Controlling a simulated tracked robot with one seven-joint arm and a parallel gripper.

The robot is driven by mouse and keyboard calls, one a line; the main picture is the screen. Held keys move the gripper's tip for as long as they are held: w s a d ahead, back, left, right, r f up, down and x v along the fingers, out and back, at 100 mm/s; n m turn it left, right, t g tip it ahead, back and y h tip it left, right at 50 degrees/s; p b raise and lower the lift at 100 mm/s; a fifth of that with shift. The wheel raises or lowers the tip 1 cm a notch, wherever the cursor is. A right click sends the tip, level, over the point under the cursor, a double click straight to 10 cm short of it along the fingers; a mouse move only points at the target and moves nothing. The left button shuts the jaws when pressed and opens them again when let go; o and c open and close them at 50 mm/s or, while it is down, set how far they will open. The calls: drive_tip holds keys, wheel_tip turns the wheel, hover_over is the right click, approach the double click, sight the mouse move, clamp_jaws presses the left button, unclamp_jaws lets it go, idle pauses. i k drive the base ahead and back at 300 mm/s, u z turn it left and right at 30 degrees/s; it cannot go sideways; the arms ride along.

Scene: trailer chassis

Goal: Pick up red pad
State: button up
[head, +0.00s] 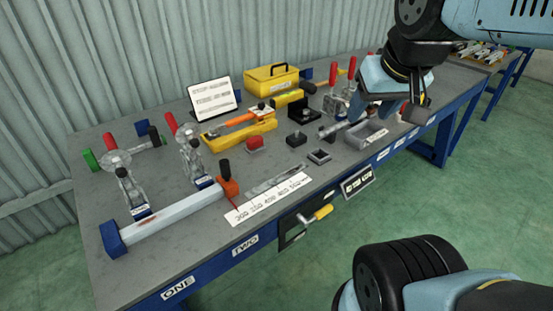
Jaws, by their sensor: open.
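A small red pad (255,144) sits on the grey workbench top (170,178), near its middle. It stands just in front of the yellow and orange tool. My gripper (390,108) is at the upper right, over the right part of the bench, well to the right of the pad. Its jaws are apart and point down. I see nothing held between them. The gripper hides part of the bench behind it.
Dark blocks (296,139) and a grey open tray (364,134) lie right of the pad. Toggle clamps with red handles (190,145) stand left. A long clamp bar (175,214) lies front left. A yellow toolbox (271,81) and a sign (213,98) stand behind.

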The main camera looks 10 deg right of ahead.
sight(255, 144)
drive_tip(key=u, duration=1.25)
drive_tip(key=k, duration=0.65)
drive_tip(key=z, duration=0.75)
drive_tip(key=i, duration=1.3)
drive_tip(key=u, duration=0.5)
